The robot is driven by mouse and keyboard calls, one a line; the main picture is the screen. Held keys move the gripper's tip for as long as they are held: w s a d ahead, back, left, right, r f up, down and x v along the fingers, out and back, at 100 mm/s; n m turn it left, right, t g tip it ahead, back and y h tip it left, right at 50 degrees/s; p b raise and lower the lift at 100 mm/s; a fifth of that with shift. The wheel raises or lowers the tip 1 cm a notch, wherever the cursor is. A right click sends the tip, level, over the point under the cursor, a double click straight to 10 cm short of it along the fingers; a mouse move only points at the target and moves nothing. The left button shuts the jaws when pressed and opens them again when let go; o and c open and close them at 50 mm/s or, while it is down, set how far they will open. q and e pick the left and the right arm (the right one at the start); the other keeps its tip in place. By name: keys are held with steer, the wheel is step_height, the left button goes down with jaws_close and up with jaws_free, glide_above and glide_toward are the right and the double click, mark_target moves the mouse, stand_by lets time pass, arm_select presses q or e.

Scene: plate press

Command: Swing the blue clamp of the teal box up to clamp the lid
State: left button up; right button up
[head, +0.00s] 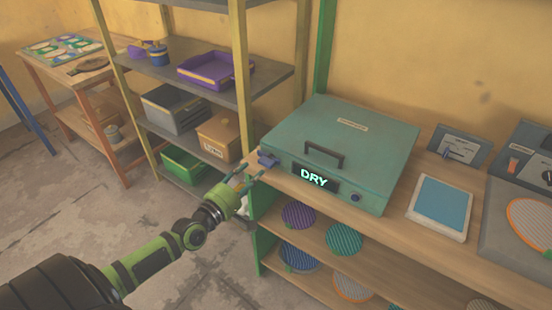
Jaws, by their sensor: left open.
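The teal box (290,160) sits on the wooden bench with its lid (360,127) down. The lid has a dark handle (324,153). The box front carries a display reading DRY (314,178) and a blue knob (355,197). The blue clamp (267,160) is at the front left corner of the box, sticking out. My left gripper (252,174) is open, with its fingertips close to the blue clamp, just below and left of it. I cannot tell whether they touch. My right gripper is not in view.
The wooden bench (395,222) holds a blue-topped tablet (441,205) and a grey device at right. Striped discs (344,239) lie on the shelf below. A metal rack (245,75) with bins stands behind left. The floor at left is clear.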

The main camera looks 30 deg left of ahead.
mark_target(264, 164)
arm_select(q)
steer(key=shift+w+d+f, duration=0.1)
steer(key=shift+w+d, duration=0.05)
steer(key=shift+w, duration=1.35)
steer(key=shift+w+d, duration=0.1)
steer(key=shift+w, duration=1.4)
steer(key=shift+c, duration=0.4)
jaws_close()
